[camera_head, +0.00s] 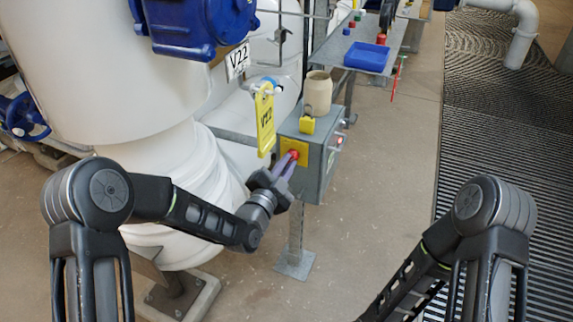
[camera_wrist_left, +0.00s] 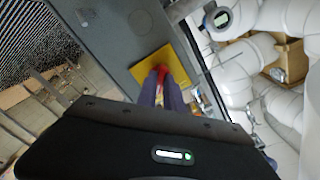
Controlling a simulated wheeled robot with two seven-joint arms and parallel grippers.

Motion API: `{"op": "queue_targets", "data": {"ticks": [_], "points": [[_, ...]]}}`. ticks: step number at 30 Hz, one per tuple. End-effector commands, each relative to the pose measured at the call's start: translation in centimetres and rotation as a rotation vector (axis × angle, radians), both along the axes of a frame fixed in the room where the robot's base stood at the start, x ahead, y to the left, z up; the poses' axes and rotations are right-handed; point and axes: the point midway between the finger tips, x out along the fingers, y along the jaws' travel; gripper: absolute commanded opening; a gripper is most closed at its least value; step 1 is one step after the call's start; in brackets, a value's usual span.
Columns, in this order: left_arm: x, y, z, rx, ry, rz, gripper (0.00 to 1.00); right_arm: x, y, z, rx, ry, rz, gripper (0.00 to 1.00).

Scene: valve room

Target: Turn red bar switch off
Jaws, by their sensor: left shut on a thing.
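The red bar switch (camera_head: 294,154) sits on a yellow square plate (camera_head: 301,148) on the side of a grey control box (camera_head: 317,133). My left gripper (camera_head: 288,163) reaches it from the left, with its purple fingers shut on the switch. In the left wrist view, the red switch (camera_wrist_left: 161,70) shows between the fingertips (camera_wrist_left: 160,82), in front of the yellow plate (camera_wrist_left: 174,68). The fingers hide most of the switch, so its exact angle cannot be told. My right gripper is out of view; only its arm shows at the lower right.
A beige jar (camera_head: 317,92) and a yellow padlock (camera_head: 307,125) are on top of the box. Large white pipes (camera_head: 165,165) stand at left. A blue tray (camera_head: 366,56) lies on a table behind. Floor at right is open.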

Motion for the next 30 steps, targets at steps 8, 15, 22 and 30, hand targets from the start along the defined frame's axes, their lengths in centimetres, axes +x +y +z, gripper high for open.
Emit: {"op": "queue_targets", "data": {"ticks": [8,15,22,30], "points": [[0.0,0.0,-0.1,-0.014,0.007,-0.001,0.0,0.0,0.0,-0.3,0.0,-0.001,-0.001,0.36],[0.0,0.0,-0.3,-0.089,0.038,0.0,0.0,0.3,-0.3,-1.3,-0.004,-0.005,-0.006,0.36],[0.0,0.0,-0.5,-0.232,0.096,0.0,0.0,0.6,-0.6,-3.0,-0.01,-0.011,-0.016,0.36],[0.0,0.0,-0.5,-0.459,0.189,0.001,0.0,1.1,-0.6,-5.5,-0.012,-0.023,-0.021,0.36]]}}
